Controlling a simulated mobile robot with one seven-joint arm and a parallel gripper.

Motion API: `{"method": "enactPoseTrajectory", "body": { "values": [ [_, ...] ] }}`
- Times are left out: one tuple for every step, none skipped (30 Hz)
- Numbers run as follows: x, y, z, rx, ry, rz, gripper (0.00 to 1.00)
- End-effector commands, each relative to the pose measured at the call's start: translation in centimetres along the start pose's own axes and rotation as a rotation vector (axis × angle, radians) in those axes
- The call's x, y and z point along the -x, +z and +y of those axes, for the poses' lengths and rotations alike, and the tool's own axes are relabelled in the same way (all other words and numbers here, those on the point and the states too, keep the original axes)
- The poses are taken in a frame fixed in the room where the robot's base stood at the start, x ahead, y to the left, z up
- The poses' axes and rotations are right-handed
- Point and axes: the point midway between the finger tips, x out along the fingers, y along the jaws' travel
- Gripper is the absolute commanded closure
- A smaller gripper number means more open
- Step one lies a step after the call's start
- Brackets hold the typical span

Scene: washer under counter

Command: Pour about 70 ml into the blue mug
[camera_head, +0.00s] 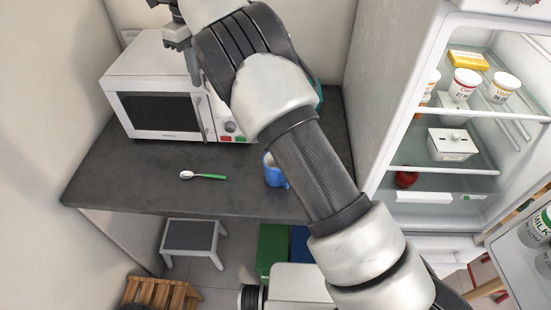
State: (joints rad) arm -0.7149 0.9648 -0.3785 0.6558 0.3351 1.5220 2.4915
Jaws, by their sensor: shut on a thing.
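The blue mug (274,176) stands upright on the dark counter (140,178). My forearm passes in front of its right side, and its contents cannot be made out. A teal thing (319,96) shows only as a sliver behind my arm, towards the back right of the counter; what it is cannot be told. My arm rises from the lower right to the top edge. Grey and dark parts of my wrist show over the microwave, but I cannot make out the fingertips or anything held.
A white microwave (160,103) stands at the back left. A green-handled spoon or brush (205,176) lies on the counter. An open fridge (450,190) with jars, a white box and a red fruit is on the right. A step stool (190,237) stands below the counter.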

Motion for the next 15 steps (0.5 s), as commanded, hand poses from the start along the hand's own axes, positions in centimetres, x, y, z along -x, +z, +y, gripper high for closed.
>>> {"method": "enactPoseTrajectory", "body": {
  "values": [
    [0.1, -0.3, 0.1, -0.002, 0.001, -0.015, 1.00],
    [0.1, -0.4, 0.1, -0.002, 0.001, -0.027, 1.00],
    [-0.1, -0.6, 0.2, -0.002, 0.001, -0.040, 1.00],
    [-0.1, -0.8, 0.2, -0.003, 0.001, -0.051, 1.00],
    [-0.2, -0.9, 0.2, -0.003, 0.001, -0.065, 1.00],
    [-0.4, -1.1, 0.1, -0.003, 0.003, -0.088, 1.00],
    [-0.5, -1.2, 0.1, -0.003, 0.002, -0.105, 1.00],
    [-0.6, -1.4, 0.1, -0.003, 0.002, -0.121, 1.00],
    [-0.7, -1.6, 0.2, -0.005, 0.002, -0.142, 1.00],
    [-1.2, -1.8, 0.2, -0.004, 0.002, -0.154, 1.00],
    [-1.9, -1.9, 0.1, -0.004, 0.004, -0.163, 1.00],
    [-2.6, -2.1, 0.2, -0.003, 0.004, -0.180, 1.00],
    [-3.1, -2.2, 0.2, -0.004, 0.004, -0.192, 1.00],
    [-3.5, -2.4, 0.2, -0.004, 0.002, -0.204, 1.00],
    [-4.4, -2.6, 0.1, -0.005, 0.005, -0.226, 1.00]
  ]
}}
